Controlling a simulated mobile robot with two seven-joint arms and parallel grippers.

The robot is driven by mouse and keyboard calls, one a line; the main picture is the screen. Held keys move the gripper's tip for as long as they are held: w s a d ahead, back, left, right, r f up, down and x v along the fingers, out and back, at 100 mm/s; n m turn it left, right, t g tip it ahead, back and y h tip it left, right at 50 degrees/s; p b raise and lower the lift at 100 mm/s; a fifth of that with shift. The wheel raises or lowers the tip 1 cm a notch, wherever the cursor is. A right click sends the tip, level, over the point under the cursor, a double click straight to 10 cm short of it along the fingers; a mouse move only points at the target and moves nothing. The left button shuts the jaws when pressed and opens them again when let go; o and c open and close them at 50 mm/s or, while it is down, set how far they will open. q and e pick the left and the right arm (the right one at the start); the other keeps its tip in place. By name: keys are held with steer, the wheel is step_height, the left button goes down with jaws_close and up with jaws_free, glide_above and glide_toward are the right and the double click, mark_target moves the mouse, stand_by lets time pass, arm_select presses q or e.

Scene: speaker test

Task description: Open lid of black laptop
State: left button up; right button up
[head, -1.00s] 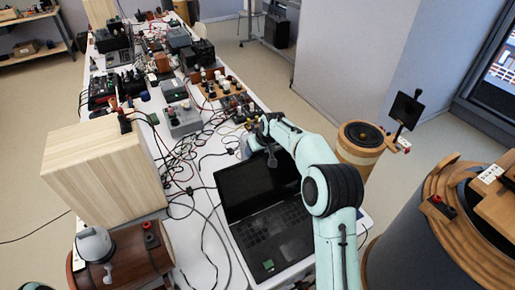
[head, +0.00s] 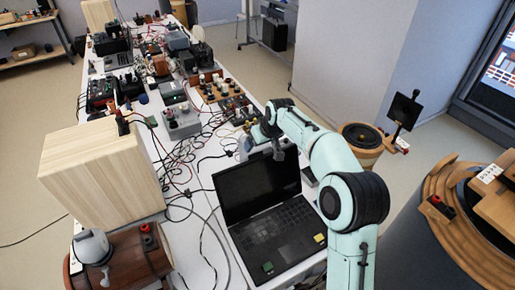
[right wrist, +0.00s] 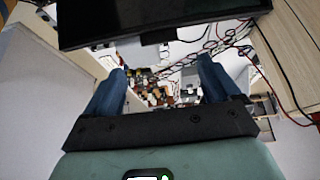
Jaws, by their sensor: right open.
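The black laptop (head: 280,232) lies on the white table with its lid (head: 252,190) raised, the dark screen and keyboard both showing. My right arm reaches in from the lower right, and its gripper (head: 262,145) is at the far side of the lid's top edge. In the right wrist view the right gripper (right wrist: 160,85) is open, its two blue-grey fingers wide apart with nothing between them. A dark panel (right wrist: 160,18), which looks like the lid, crosses the top of that view. I cannot tell whether a finger touches the lid. My left gripper is not in view.
A light wooden box (head: 100,175) and a dark wooden barrel (head: 125,260) stand left of the laptop. Cables (head: 190,195) run along the table beside it. Electronics, including a grey box (head: 182,122), crowd the table behind. A round wooden speaker (head: 362,138) stands right of my arm.

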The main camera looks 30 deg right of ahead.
steer(key=v, duration=0.6)
steer(key=shift+w, duration=0.1)
stand_by(0.3)
